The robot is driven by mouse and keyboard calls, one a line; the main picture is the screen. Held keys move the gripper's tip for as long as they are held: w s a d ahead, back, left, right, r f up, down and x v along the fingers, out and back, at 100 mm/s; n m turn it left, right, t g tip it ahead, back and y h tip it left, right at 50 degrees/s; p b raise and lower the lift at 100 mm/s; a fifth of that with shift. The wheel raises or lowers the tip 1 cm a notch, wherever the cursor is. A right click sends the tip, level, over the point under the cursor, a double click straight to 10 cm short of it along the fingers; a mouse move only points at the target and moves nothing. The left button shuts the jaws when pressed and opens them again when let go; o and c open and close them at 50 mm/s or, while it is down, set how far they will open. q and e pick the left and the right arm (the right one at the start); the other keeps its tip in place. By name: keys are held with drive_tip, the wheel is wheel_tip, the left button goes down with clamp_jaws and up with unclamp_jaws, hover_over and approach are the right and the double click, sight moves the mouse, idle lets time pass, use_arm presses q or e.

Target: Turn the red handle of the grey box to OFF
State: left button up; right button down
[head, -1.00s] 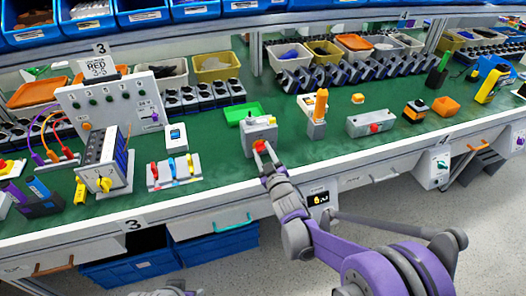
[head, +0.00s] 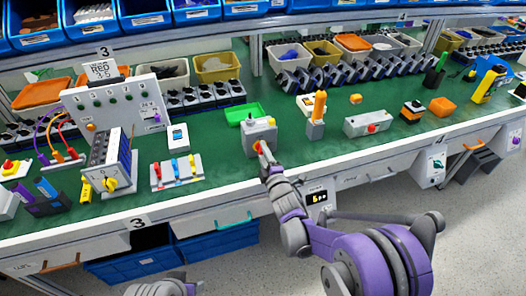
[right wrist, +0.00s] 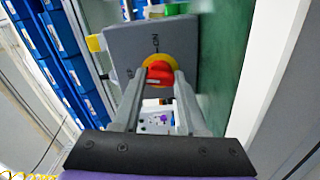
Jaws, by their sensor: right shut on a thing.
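The grey box (head: 260,131) stands on the green bench top near its front edge. Its red handle (right wrist: 158,73) sits on a yellow round plate (right wrist: 161,61) on the box's front face. In the right wrist view the handle lies across between the fingertips, slightly tilted, and an ON mark shows above it. My right gripper (right wrist: 160,80) is shut on the red handle, one finger on each side. In the head view the right gripper (head: 263,150) hides most of the handle. Only a grey arm part shows at the bottom left; the left gripper's fingers are not seen.
A green tray (head: 243,113) lies behind the box. A row of coloured levers (head: 177,172) stands to its left, an orange-handled device (head: 317,113) to its right. The bench's front edge runs just below my right gripper.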

drive_tip(key=shift+n+p, duration=0.3)
drive_tip(key=shift+n, duration=0.8)
drive_tip(key=shift+c, duration=2.2)
unclamp_jaws()
drive_tip(key=v, duration=1)
drive_tip(key=shift+s+d, duration=0.15)
drive_tip(key=shift+s, duration=0.25)
